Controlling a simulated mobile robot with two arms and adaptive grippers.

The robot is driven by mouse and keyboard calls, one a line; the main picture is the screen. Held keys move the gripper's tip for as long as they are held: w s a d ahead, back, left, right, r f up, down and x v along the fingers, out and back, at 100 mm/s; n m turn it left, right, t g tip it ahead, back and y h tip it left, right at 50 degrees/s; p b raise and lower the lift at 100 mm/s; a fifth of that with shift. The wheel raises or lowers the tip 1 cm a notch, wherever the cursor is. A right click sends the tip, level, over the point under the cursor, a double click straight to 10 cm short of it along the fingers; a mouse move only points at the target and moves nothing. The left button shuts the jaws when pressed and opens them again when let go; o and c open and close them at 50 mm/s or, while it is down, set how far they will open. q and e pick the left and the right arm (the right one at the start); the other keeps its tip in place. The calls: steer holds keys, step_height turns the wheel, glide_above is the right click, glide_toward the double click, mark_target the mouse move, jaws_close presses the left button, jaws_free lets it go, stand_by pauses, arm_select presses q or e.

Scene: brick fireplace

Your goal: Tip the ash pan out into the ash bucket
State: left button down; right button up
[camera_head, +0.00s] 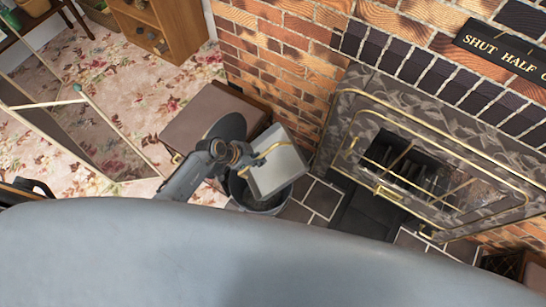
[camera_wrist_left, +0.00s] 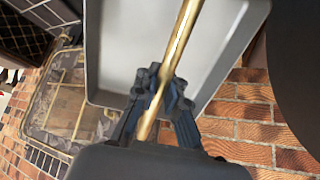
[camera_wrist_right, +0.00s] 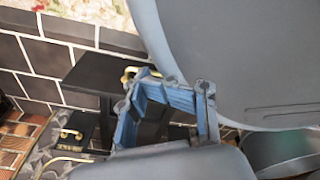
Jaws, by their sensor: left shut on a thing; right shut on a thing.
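The ash pan (camera_head: 278,172), a shallow grey tray with a brass handle, is tilted over the ash bucket (camera_head: 262,205) in the head view. My left gripper (camera_head: 245,157) is shut on the brass handle; the left wrist view shows its fingers (camera_wrist_left: 163,85) closed around the rod and the pan's smooth grey inside (camera_wrist_left: 110,45). The pan hides much of the bucket's mouth; any ash inside is hard to tell. My right gripper (camera_wrist_right: 165,95) shows only in the right wrist view, shut by a dark thing with a brass handle (camera_wrist_right: 130,74); the exact contact is unclear.
The fireplace with its brass-railed surround (camera_head: 440,165) stands right of the bucket. A brown box (camera_head: 205,125) stands behind the pan against the brick wall. A folding screen (camera_head: 85,130) stands at left on the floral carpet. Dark tiles (camera_head: 320,200) cover the hearth.

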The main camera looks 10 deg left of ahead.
mark_target(264, 154)
arm_select(q)
steer(key=shift+w+d+r+g+y+p, duration=0.2)
steer(key=shift+r+g+y+p, duration=0.3)
steer(key=shift+p, duration=0.75)
steer(key=r+y+p, duration=0.1)
steer(key=p, duration=0.2)
steer(key=shift+d, duration=0.1)
steer(key=shift+w+d+r+g+y+p, duration=0.2)
steer(key=shift+g+y+p, duration=0.25)
steer(key=shift+p, duration=0.5)
steer(key=shift+w+d+r+g+y+p, duration=0.25)
steer(key=shift+r+g+y+p, duration=0.15)
steer(key=shift+g+y+p, duration=0.2)
steer(key=shift+d+r+g+y, duration=0.1)
steer(key=shift+g+y, duration=0.35)
steer(key=shift+y, duration=0.3)
steer(key=shift+r, duration=0.1)
arm_select(e)
step_height(264, 154, up, 8)
steer(key=s, duration=0.2)
steer(key=shift+s+r, duration=0.15)
steer(key=shift+s, duration=0.05)
arm_select(q)
steer(key=shift+s, duration=0.15)
